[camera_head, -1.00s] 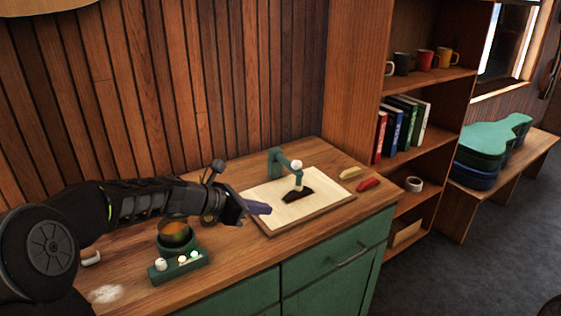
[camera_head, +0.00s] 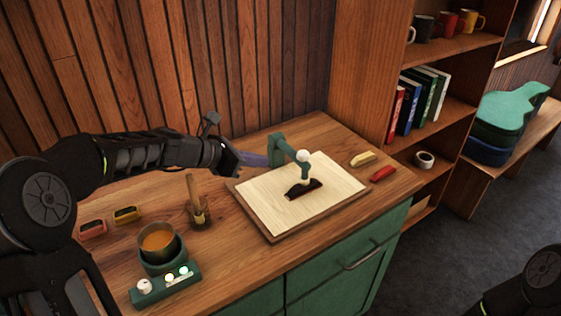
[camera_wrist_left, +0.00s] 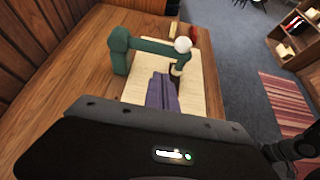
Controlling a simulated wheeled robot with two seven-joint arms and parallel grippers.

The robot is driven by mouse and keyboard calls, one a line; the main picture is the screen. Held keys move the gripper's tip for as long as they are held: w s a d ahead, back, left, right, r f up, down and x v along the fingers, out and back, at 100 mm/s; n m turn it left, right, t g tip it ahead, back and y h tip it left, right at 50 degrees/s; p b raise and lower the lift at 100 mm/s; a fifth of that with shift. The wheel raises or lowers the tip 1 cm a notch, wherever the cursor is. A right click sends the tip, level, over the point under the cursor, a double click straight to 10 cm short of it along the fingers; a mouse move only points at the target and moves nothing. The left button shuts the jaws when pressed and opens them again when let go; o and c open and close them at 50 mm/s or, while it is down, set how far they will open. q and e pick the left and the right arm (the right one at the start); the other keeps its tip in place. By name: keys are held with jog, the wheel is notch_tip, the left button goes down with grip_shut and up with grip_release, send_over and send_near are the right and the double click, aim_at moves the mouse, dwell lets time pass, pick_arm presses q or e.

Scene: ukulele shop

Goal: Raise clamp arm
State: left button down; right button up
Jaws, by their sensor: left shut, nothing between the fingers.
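The green clamp (camera_head: 277,150) stands at the back edge of a pale board (camera_head: 262,205) on the wooden counter. Its clamp arm (camera_head: 290,150) reaches forward to a white ball knob (camera_head: 303,156), with a foot down over a dark piece (camera_head: 303,189) on the board. In the left wrist view, the clamp arm (camera_wrist_left: 155,47) crosses ahead of the fingers, with its white knob (camera_wrist_left: 183,45) at the right end. My left gripper (camera_head: 262,160) is shut and empty, its purple fingers just left of the clamp post. The wrist view shows the fingers (camera_wrist_left: 162,90) pointing toward the arm.
A pot of orange liquid (camera_head: 158,241) sits on a green heater with knobs (camera_head: 165,284). A brush holder (camera_head: 198,214) stands on the counter. Yellow (camera_head: 362,160) and red (camera_head: 383,174) pieces lie right of the board. A bookshelf (camera_head: 455,55) stands at right.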

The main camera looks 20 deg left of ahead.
aim_at(290, 155)
pick_arm(q)
jog(key=p+x, duration=0.1)
jog(key=x, duration=0.9)
pick_arm(e)
jog(key=shift+r, duration=0.55)
